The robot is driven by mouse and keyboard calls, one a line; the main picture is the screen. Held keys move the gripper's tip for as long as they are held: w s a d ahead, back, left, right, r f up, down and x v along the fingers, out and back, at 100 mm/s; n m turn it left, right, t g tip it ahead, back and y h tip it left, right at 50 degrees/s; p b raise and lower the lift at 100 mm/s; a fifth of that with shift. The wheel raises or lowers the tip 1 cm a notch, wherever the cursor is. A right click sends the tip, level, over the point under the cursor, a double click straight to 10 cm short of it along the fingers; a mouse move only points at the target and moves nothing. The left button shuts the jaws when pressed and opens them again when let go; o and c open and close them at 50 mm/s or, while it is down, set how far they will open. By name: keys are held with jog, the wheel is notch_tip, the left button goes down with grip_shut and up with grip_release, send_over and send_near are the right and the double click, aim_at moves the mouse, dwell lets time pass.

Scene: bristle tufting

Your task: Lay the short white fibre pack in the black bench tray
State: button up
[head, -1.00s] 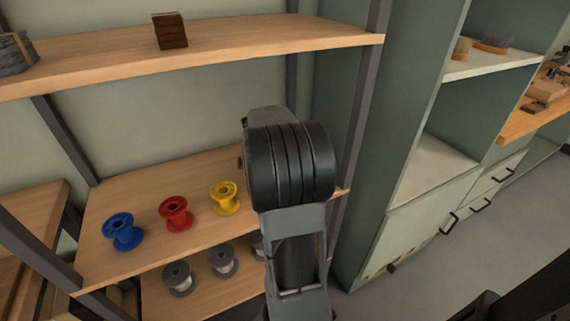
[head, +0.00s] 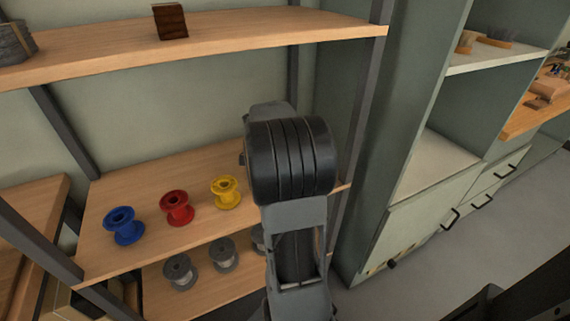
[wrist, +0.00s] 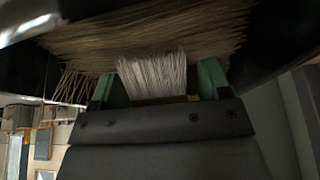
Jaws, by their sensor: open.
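A short white fibre pack (wrist: 152,72) shows in the middle of the wrist view, its bristle ends fanned toward the top. My gripper (wrist: 157,78) is open, with one green finger on each side of the pack and small gaps showing. Whether either finger touches it, I cannot tell. In the head view my own arm hides the gripper and the pack. I cannot make out the black bench tray in either view.
Long tan fibres (wrist: 150,35) lie behind the pack, between dark edges. The head view shows a wooden shelf (head: 130,182) with blue (head: 124,226), red (head: 177,208) and yellow (head: 226,192) spools. A pale cabinet (head: 415,222) stands at the right.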

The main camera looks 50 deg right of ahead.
jog(key=shift+r+p, duration=0.15)
jog(key=shift+p, duration=0.2)
jog(key=p+v, duration=0.3)
jog(key=v, duration=1)
jog(key=s+a+f+n+t+y, duration=0.1)
jog(key=s+a+f+n, duration=0.1)
jog(key=a+n, duration=0.5)
jog(key=s+a+f+n+t+y, duration=0.1)
jog(key=s+a+f+n+t, duration=0.1)
jog(key=a+n, duration=0.6)
jog(key=s+a+f+n+t+y, duration=0.1)
jog(key=s+a+f+n, duration=0.2)
jog(key=a+n, duration=0.5)
jog(key=shift+s+a+f+t+y, duration=0.35)
jog(key=shift+a+f+t+y, duration=0.1)
jog(key=shift+a, duration=0.8)
jog(key=shift+r, duration=0.1)
